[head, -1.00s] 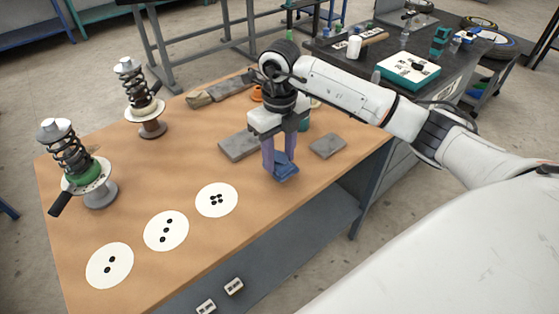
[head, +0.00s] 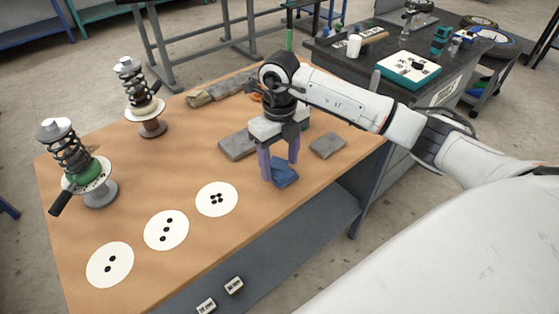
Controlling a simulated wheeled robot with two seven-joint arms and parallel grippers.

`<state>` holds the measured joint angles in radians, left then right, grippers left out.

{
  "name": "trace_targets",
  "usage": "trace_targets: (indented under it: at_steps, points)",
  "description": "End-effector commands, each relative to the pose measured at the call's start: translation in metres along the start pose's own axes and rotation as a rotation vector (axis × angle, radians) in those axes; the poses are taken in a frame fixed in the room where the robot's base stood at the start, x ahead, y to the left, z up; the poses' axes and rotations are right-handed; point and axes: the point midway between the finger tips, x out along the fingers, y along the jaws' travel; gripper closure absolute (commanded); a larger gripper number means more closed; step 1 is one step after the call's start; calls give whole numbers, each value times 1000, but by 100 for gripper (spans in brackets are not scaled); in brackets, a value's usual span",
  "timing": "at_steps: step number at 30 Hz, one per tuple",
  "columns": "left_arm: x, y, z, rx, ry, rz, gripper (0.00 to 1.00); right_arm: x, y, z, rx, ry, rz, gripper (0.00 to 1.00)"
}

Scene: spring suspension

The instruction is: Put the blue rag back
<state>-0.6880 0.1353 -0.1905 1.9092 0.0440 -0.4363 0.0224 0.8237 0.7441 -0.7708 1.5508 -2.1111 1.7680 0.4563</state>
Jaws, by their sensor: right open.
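The blue rag (head: 285,174) lies crumpled on the brown tabletop, close to the front edge at the right. My right gripper (head: 279,170) points down just over it, its two purple fingers spread apart. The left finger stands beside the rag's left side and the right finger is behind it, so I cannot tell whether either touches it. A flat grey rag (head: 327,145) lies to the right, and another grey piece (head: 238,145) lies to the left behind the gripper. My left gripper is not in view.
Two spring struts on stands (head: 90,175) (head: 146,115) stand at the left of the brown table (head: 140,190). Three white dotted discs (head: 216,199) lie along the front. A dark bench (head: 385,60) with a teal-edged box (head: 409,69) is at the back right.

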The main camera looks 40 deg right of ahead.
Motion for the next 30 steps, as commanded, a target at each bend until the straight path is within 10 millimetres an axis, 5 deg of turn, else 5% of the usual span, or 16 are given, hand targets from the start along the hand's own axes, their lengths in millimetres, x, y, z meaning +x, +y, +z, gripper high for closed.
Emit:
trace_targets:
  at_steps: [18, 30]
  points:
    - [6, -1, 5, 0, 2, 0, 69, -110, 0, 1, 0, -3, 0, 43]
    - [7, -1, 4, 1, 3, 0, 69, -121, 0, 0, 0, 0, 1, 43]
